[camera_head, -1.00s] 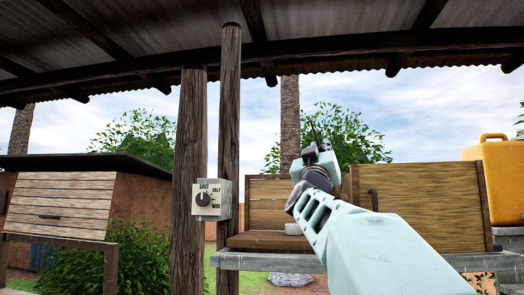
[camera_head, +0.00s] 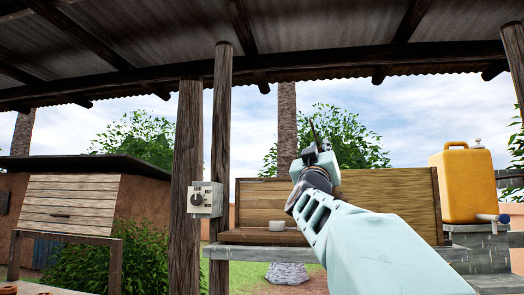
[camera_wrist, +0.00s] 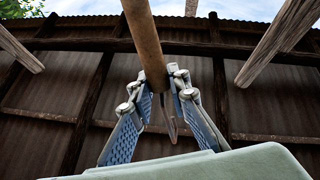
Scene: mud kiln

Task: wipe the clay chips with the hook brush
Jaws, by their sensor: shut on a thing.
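My gripper (camera_wrist: 168,85) is shut on a brown wooden handle in the wrist view, which I take to be the hook brush (camera_wrist: 145,38). The handle runs up out of the top of that picture, so the brush head is not seen there. In the head view my gripper (camera_head: 318,152) is raised in front of the bench, pointing up. Thin dark bits stick up at it, too small to make out. I cannot identify any clay chips in either view.
A wooden bench (camera_head: 385,193) with a small pale round object (camera_head: 277,225) stands behind my arm. A yellow jerrycan (camera_head: 465,185) is at right. Posts stand left of centre, one with a dial box (camera_head: 206,199). Reddish bits (camera_head: 8,290) show at the bottom left edge.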

